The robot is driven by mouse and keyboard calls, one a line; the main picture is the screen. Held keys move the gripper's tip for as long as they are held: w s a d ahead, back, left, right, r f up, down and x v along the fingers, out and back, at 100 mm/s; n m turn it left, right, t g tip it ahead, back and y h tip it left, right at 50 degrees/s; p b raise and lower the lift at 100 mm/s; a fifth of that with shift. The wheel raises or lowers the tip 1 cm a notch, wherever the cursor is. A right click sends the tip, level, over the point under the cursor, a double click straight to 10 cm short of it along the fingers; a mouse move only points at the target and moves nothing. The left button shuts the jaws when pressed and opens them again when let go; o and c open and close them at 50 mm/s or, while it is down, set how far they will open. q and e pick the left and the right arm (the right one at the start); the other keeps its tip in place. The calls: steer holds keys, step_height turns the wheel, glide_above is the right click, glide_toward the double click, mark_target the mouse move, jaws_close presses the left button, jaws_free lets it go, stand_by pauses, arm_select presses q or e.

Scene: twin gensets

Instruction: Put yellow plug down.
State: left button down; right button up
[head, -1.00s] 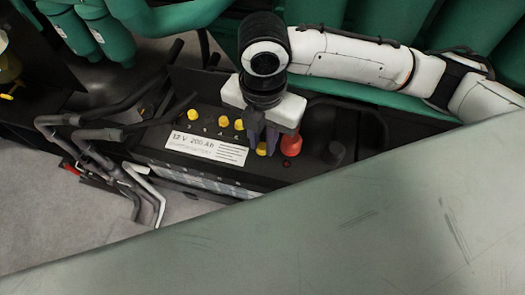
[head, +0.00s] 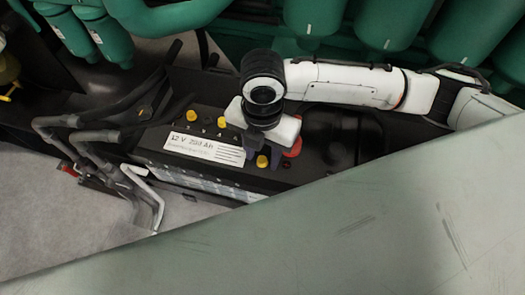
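A yellow plug (head: 262,161) sits on the black battery top, near the right end of the white label. My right gripper (head: 263,154) is above the battery with its fingers spread apart, one on each side of this plug. The plug appears free of the fingers. The battery (head: 178,160) carries a white label reading 12 V 200 Ah. Other yellow plugs (head: 222,121) stand in a row along its top behind the label. My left gripper is out of view.
A red cap (head: 295,148) is just right of the gripper, partly hidden by it. Grey bent pipes (head: 85,135) stand left of the battery. Green cylinders (head: 315,18) are behind. A large grey-green panel (head: 330,235) fills the lower right foreground.

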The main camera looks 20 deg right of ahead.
mark_target(262, 160)
arm_select(q)
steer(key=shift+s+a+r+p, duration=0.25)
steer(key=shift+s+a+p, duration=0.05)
steer(key=shift+p, duration=0.5)
arm_select(e)
step_height(262, 160, up, 12)
steer(key=shift+r, duration=0.2)
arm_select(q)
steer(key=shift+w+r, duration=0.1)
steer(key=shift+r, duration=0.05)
arm_select(e)
steer(key=shift+s, duration=0.1)
